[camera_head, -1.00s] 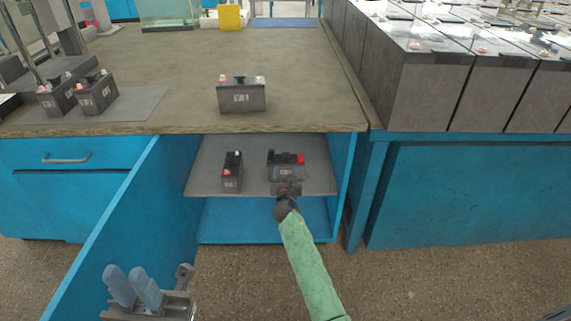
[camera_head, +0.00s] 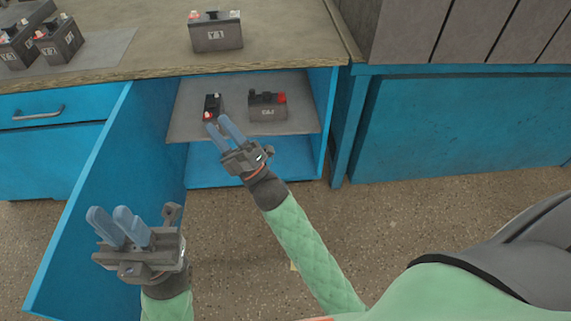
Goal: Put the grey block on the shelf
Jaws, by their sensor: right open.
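Several dark grey battery-like blocks with red terminals are in view, and I cannot tell which one the task means. One block (camera_head: 268,107) stands upright on the cabinet shelf (camera_head: 305,117), towards the right. Another block (camera_head: 213,104) stands on the same shelf to its left. A third block (camera_head: 215,36) stands on the tabletop above. My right gripper (camera_head: 220,126) is open and empty in front of the shelf, its fingertips overlapping the lower edge of the left shelf block in the picture. My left gripper (camera_head: 112,214) is open and empty at lower left, beside the open door.
The blue cabinet door (camera_head: 105,190) stands open at left. Two more blocks (camera_head: 60,40) stand on a grey mat (camera_head: 105,48) on the tabletop (camera_head: 150,60). A blue bench (camera_head: 455,125) stands at right. The compartment below the shelf (camera_head: 290,160) looks empty.

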